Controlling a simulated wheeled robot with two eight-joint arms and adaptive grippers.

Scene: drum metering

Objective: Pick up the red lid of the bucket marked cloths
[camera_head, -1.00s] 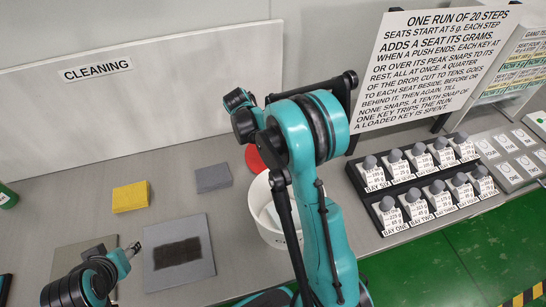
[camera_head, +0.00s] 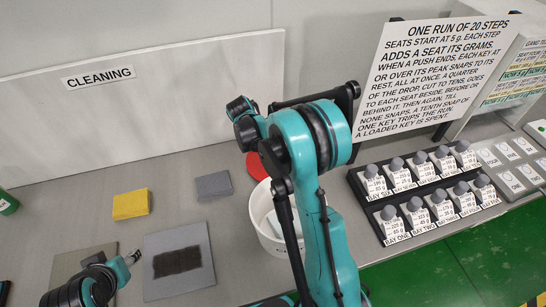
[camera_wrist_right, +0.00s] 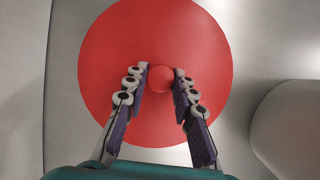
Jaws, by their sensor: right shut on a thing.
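The red lid (camera_head: 255,168) shows in the head view as a sliver behind the white bucket, mostly hidden by my right arm. In the right wrist view the round red lid (camera_wrist_right: 115,60) fills the middle, with a small red knob (camera_wrist_right: 160,80) at its centre. My right gripper (camera_wrist_right: 161,72) has its two fingers on either side of the knob and is shut on it. The open white bucket (camera_head: 268,240) holds something pale; no marking on it is readable. My left gripper (camera_head: 134,256) is at lower left, away from the lid; its jaw gap is too small to judge.
A yellow sponge (camera_head: 130,204), a grey block (camera_head: 213,185) and a grey board with a dark pad (camera_head: 178,260) lie on the bench left of the bucket. A rack of labelled bays (camera_head: 398,235) stands to the right. A white CLEANING panel (camera_head: 150,120) stands behind.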

